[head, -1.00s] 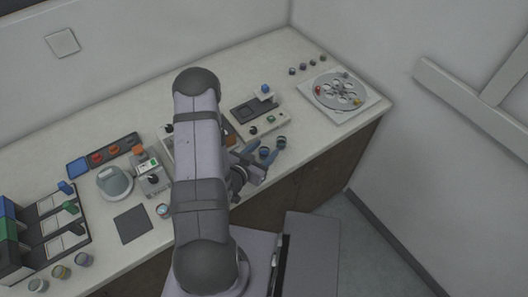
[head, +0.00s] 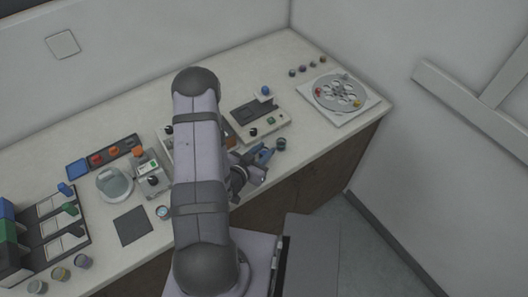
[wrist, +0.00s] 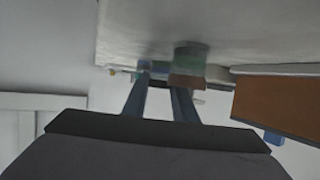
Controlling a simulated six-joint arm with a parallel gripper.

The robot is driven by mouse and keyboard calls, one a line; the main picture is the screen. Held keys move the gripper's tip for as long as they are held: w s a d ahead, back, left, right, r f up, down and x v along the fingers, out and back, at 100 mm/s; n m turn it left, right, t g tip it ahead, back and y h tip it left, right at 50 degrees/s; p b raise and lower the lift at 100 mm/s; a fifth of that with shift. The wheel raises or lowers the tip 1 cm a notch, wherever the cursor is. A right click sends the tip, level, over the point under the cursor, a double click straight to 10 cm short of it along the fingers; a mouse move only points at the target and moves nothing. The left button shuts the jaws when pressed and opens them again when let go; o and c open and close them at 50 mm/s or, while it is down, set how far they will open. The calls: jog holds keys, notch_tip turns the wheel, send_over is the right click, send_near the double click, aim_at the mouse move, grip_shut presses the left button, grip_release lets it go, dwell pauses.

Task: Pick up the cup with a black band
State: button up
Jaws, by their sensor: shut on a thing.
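My gripper (head: 263,154) is at the front edge of the counter, right of my arm. Its two blue fingers are closed in on a small cup (wrist: 158,77), seen between the fingertips in the wrist view. A dark strip shows on it there, but its band is too small to make out surely. In the head view the fingers mostly hide this cup. Another small dark cup (head: 281,144) stands just right of the fingers, apart from them; it looks greenish in the wrist view (wrist: 190,56).
A press unit (head: 262,121) with a blue knob stands behind the gripper. A round disc holder (head: 340,93) is at the far right. Several cups stand at the front left, near the black racks (head: 50,232). My arm hides the middle of the counter.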

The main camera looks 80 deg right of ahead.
notch_tip(320, 180, up, 9)
jog(key=b, duration=0.1)
jog(key=shift+r, duration=0.15)
dwell(0.4)
